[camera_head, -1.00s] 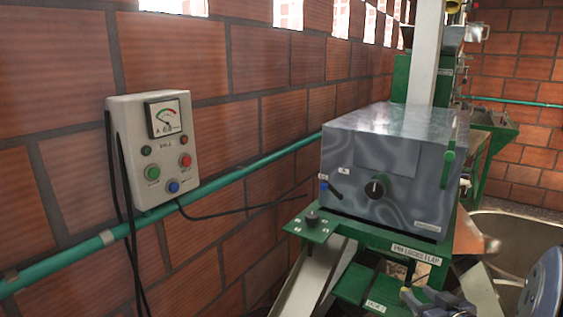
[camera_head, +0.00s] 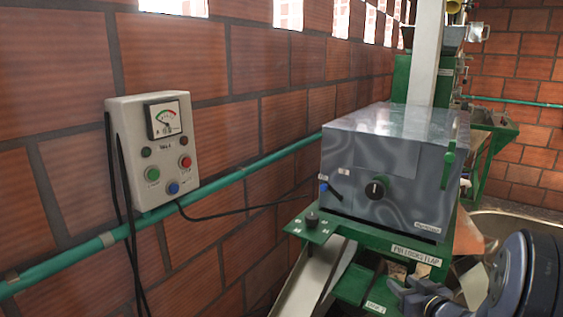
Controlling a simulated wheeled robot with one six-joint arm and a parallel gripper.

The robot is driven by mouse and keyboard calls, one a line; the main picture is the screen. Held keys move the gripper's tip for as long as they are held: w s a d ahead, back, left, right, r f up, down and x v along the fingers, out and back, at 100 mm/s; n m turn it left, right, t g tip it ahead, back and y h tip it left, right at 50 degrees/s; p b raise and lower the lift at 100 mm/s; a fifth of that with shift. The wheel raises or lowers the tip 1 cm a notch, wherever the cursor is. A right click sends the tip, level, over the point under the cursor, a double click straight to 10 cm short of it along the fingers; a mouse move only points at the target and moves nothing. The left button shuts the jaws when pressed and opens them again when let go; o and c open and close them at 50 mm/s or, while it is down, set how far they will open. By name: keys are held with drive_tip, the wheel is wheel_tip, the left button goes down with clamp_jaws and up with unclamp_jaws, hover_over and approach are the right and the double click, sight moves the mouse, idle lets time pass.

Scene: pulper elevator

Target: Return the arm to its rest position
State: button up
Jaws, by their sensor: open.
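My gripper (camera_head: 412,298) is at the bottom right, in front of the green machine frame and below the metal housing. Its jaws are small in the picture, stand apart and show nothing between them. My dark blue-grey arm (camera_head: 522,278) comes in from the lower right edge, and its lower part is cut off by the frame. I cannot tell whether the gripper touches the green frame behind it.
The grey metal housing (camera_head: 388,170) sits on a green frame (camera_head: 400,247) with a sloping chute (camera_head: 312,285). A control box (camera_head: 155,150) hangs on the brick wall at left, above a green pipe (camera_head: 75,257). A large pan (camera_head: 510,222) stands behind my arm.

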drive_tip(key=r, duration=0.1)
drive_tip(key=r+p, duration=0.1)
drive_tip(key=r, duration=0.1)
drive_tip(key=shift+s+d+r, duration=0.1)
drive_tip(key=shift+s+r, duration=0.1)
drive_tip(key=shift+r, duration=0.05)
wheel_tip(320, 180, down, 3)
drive_tip(key=b, duration=0.3)
drive_tip(key=shift+f+b, duration=0.2)
drive_tip(key=shift+b, duration=0.2)
drive_tip(key=shift+r, duration=0.1)
